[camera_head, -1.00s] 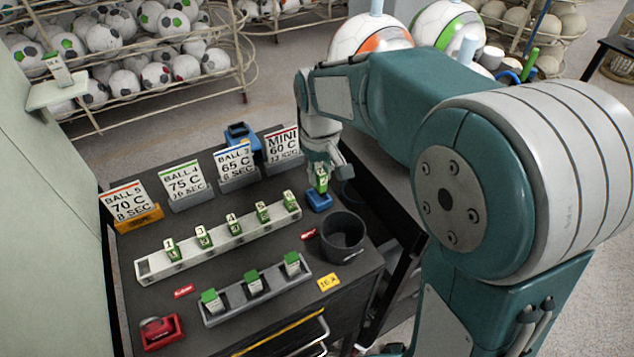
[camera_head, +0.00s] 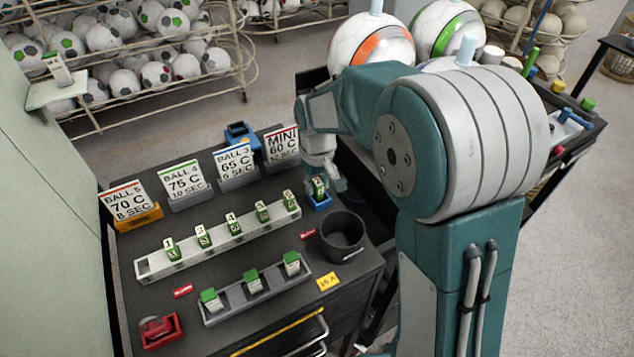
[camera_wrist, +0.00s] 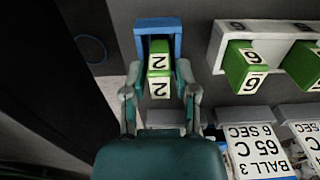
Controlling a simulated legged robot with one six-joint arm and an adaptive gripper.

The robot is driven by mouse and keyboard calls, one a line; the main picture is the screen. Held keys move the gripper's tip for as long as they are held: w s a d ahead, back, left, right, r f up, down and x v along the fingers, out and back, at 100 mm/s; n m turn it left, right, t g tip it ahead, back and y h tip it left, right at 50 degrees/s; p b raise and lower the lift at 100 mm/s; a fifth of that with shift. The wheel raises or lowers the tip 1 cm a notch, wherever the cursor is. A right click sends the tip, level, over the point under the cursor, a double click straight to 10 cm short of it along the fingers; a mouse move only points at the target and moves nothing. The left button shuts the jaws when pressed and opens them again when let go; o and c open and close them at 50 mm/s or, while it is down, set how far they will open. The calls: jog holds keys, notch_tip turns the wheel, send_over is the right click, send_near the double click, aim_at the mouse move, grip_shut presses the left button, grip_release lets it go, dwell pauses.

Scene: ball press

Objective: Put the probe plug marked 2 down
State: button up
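The probe plug marked 2 (camera_wrist: 159,78), green with white number labels, stands in a small blue holder (camera_wrist: 170,26) in the wrist view. In the head view the plug (camera_head: 319,187) sits low in the blue holder (camera_head: 321,204), at the right end of the white rack. My gripper (camera_wrist: 164,84) has one finger on each side of the plug, with a narrow gap showing on both sides, so it looks open. In the head view my gripper (camera_head: 327,180) is just over the holder and partly hides it. The plug's lower end is hidden inside the holder.
A white rack (camera_head: 148,266) with several green plugs lies to the left. A grey rack (camera_head: 226,312) with three green-topped plugs is in front. A dark bin (camera_head: 342,238) stands close to the holder. Sign cards, including BALL 3 (camera_head: 233,165), line the back.

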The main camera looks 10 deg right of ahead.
aim_at(317, 181)
dwell(0.3)
notch_tip(317, 181, up, 12)
jog(key=s+d+r+m+t, duration=0.1)
jog(key=s+d, duration=0.3)
jog(key=s, duration=0.7)
jog(key=s+d+r+m+t, duration=0.1)
jog(key=s+d+m+t, duration=0.2)
jog(key=s, duration=0.8)
jog(key=d+t, duration=0.1)
jog(key=d, duration=0.1)
jog(key=shift+s+d+r+m+t, duration=0.25)
jog(key=shift+d+r+m+t, duration=0.05)
jog(key=shift+a, duration=0.1)
